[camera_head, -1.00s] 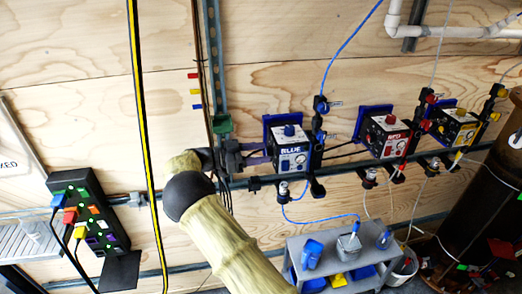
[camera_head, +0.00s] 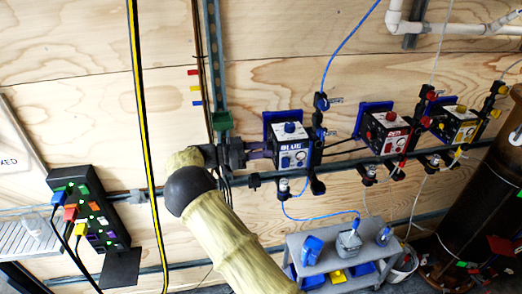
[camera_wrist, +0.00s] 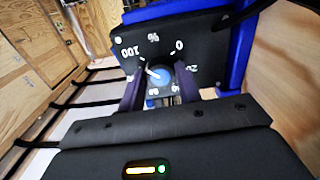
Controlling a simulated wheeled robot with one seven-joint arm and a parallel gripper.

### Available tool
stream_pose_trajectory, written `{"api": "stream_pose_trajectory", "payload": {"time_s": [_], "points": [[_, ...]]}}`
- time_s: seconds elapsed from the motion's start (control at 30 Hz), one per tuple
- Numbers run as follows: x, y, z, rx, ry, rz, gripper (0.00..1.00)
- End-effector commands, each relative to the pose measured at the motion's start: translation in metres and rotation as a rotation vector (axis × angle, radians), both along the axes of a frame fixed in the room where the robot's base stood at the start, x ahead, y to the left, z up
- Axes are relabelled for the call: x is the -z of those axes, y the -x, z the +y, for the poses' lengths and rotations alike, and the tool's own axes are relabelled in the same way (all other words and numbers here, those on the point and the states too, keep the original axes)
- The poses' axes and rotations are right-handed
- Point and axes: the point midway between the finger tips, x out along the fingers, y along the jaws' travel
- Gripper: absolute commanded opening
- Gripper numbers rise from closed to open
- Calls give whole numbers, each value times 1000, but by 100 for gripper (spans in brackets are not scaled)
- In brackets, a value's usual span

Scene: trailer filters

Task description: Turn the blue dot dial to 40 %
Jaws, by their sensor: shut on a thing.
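The blue dial (camera_wrist: 160,76) sits on a black panel (camera_wrist: 200,50) in the wrist view, inside a ring of white numbers. I read 100 at upper left, 0 at upper right, 20 at right, and a % sign at top; the lower numbers are partly hidden. A white pointer line on the dial points up and left, toward the 100 side. My gripper (camera_wrist: 161,88) is shut on the dial, one purple finger on each side. In the head view my gripper (camera_head: 258,155) is at the left side of the box marked BLUE (camera_head: 291,151); the dial is hidden there.
A red box (camera_head: 387,133) and a yellow box (camera_head: 455,127) hang on the wall to the right. A grey cart (camera_head: 330,262) with containers stands below. A pipe rail (camera_head: 345,170) runs under the boxes. A dark cylinder (camera_head: 480,205) stands at far right.

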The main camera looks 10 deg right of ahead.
Motion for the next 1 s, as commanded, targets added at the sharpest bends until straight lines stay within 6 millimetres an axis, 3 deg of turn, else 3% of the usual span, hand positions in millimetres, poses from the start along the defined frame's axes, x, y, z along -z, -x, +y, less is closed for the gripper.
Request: {"api": "stream_pose_trajectory", "payload": {"time_s": [0.37,1.0], "points": [[2,0,1,-2,0,208,11],[-2,1,1,-1,1,804,11]]}}
